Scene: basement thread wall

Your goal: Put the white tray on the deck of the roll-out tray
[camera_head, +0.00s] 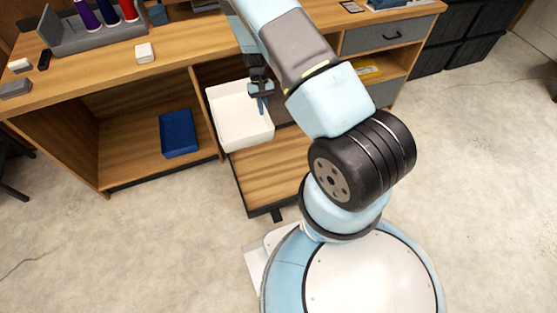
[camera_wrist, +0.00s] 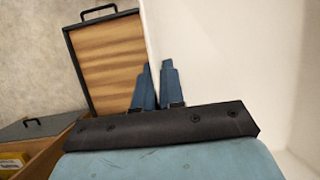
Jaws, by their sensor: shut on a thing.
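The white tray (camera_head: 240,115) is an open, empty-looking box. It shows over the back left part of the wooden deck of the roll-out tray (camera_head: 268,178); I cannot tell whether it touches the deck. My gripper (camera_head: 262,105) is shut on the tray's right wall. In the wrist view, the two blue fingers (camera_wrist: 157,85) are close together at the wall, with the white tray (camera_wrist: 225,60) filling the right side. The deck (camera_wrist: 108,58), with its dark rim and handle, lies beyond on the left.
A blue bin (camera_head: 178,133) sits on the lower shelf to the left. The desk top (camera_head: 100,78) above holds thread spools (camera_head: 107,12) in a grey rack and a small white box (camera_head: 144,53). A yellow item (camera_head: 368,71) lies in the right cubby. The front floor is clear.

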